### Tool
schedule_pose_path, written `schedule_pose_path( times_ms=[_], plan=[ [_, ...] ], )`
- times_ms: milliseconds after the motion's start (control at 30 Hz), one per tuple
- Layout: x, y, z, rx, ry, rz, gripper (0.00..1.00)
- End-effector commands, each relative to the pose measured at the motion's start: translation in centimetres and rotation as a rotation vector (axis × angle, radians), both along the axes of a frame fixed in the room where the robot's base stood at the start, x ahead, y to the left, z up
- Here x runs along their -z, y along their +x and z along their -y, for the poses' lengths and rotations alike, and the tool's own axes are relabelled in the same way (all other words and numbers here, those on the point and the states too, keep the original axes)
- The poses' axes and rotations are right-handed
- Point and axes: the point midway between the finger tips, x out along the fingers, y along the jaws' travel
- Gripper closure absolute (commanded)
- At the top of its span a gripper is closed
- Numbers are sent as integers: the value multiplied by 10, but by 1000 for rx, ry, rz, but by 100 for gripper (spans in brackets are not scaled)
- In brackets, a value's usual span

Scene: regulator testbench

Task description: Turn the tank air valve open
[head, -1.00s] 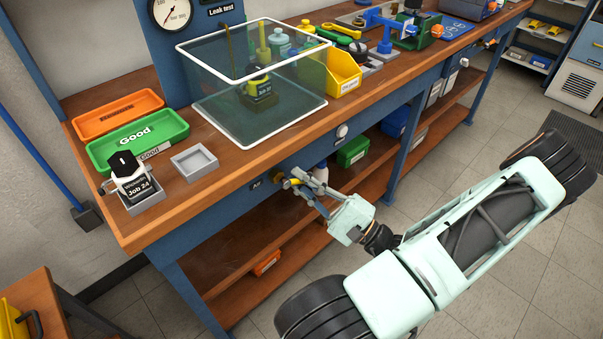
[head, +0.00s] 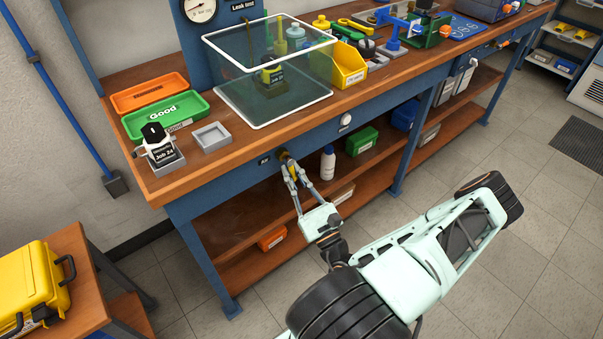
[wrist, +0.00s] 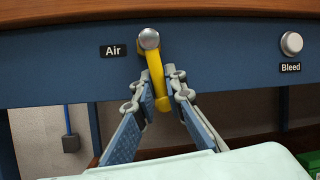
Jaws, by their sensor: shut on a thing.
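The tank air valve is at the "Air" label on the blue front rail of the bench. Its round metal hub and yellow lever (wrist: 154,68) show in the wrist view, with the lever pointing down and leaning slightly right. In the head view the valve (head: 283,156) is small and partly covered by my fingers. My gripper (wrist: 163,90) is shut on the yellow lever, one finger on each side near its lower end. My gripper (head: 292,172) also shows in the head view, reaching up to the rail from below.
A "Bleed" knob (wrist: 291,44) sits to the right on the same rail. Above, the bench holds a clear tank (head: 270,75), a green "Good" tray (head: 165,115) and a gauge (head: 199,8). A white bottle (head: 327,163) stands on the shelf behind my gripper.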

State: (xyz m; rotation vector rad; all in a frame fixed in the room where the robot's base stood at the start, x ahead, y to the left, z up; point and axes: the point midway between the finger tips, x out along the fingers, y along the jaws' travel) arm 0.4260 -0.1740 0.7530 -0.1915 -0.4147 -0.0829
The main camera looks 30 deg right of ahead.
Motion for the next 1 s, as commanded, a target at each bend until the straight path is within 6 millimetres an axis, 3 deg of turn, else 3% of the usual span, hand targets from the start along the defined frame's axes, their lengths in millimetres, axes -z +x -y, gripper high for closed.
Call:
schedule_pose_path(
  times_ms=[300, 900, 933, 1000],
  plan=[
    [1, 7, -7, -1, 149, -16, 100],
    [3, 9, -9, -1, 189, -19, 100],
    [3, 9, -9, -1, 189, -19, 88],
    [3, 9, -9, -1, 189, -19, 80]
  ],
)
